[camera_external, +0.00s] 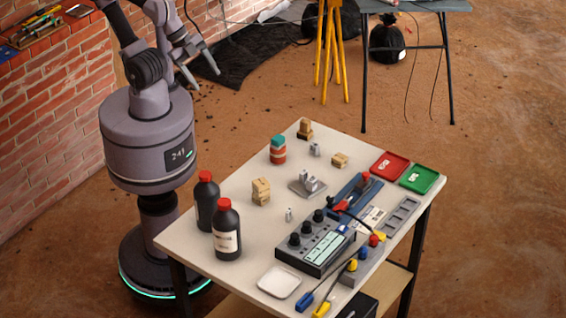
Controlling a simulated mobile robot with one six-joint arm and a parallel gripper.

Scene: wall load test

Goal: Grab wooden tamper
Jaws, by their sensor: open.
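A small brown wooden piece with a raised top (305,129) stands at the far corner of the table; it looks most like the wooden tamper, though it is too small to be sure. A paler stack of wooden blocks (261,191) stands near the table's left side, and a low wooden block (340,160) lies near the far right part. My gripper (207,80) is open and empty, with its two fingers spread. It hangs in the air left of the table, apart from all the wooden pieces.
The table (208,273) also holds two dark bottles with red caps (227,235), a red and teal stack (278,150), a metal piece on a plate (308,185), a control box (315,243), a red tray (389,166) and a green tray (419,179). A brick wall (65,95) stands left.

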